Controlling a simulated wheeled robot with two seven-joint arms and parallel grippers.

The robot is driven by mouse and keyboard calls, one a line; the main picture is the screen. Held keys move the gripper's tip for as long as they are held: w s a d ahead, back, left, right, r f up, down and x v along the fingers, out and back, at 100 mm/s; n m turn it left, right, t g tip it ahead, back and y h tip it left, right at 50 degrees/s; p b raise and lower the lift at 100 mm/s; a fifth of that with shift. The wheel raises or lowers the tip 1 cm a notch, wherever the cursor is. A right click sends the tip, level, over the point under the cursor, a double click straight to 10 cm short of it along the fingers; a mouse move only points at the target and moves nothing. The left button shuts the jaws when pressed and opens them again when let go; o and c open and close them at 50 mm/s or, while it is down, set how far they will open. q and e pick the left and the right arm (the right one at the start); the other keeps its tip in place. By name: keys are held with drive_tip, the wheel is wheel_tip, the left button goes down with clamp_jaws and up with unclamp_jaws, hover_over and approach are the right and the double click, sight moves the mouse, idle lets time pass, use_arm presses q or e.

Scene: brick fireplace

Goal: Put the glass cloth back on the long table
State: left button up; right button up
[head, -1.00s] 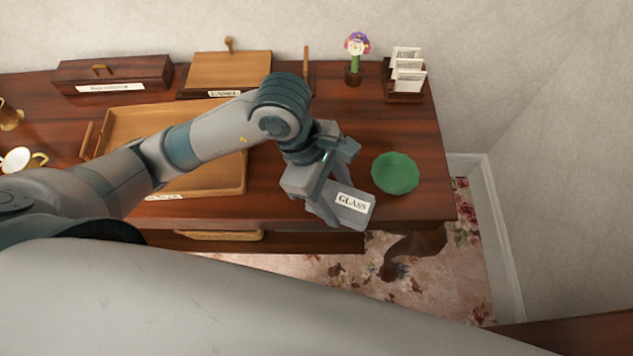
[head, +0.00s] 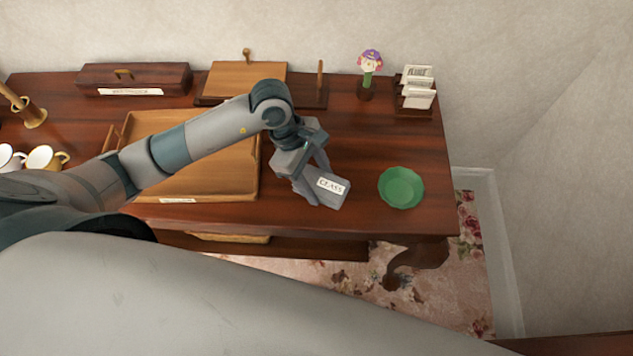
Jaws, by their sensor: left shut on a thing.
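The glass cloth (head: 326,196) is a grey folded piece with a white label reading "GLASS". My left gripper (head: 310,180) is shut on it, at the front part of the long table (head: 342,228). The cloth appears over the dark red-brown tabletop, between the wooden tray and the green dish. I cannot tell whether it touches the table. The gripper covers part of the cloth's left end. My right gripper is not in view.
A green dish (head: 401,187) stands right of the cloth. A wooden tray (head: 250,180) lies to the left, partly under my arm. At the back are a long box (head: 135,80), a wooden board (head: 243,80), a flower pot (head: 367,89) and a card rack (head: 414,110).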

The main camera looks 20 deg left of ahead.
sight(316, 188)
use_arm(q)
drive_tip(key=shift+w+a+f, duration=0.25)
drive_tip(key=shift+a, duration=0.05)
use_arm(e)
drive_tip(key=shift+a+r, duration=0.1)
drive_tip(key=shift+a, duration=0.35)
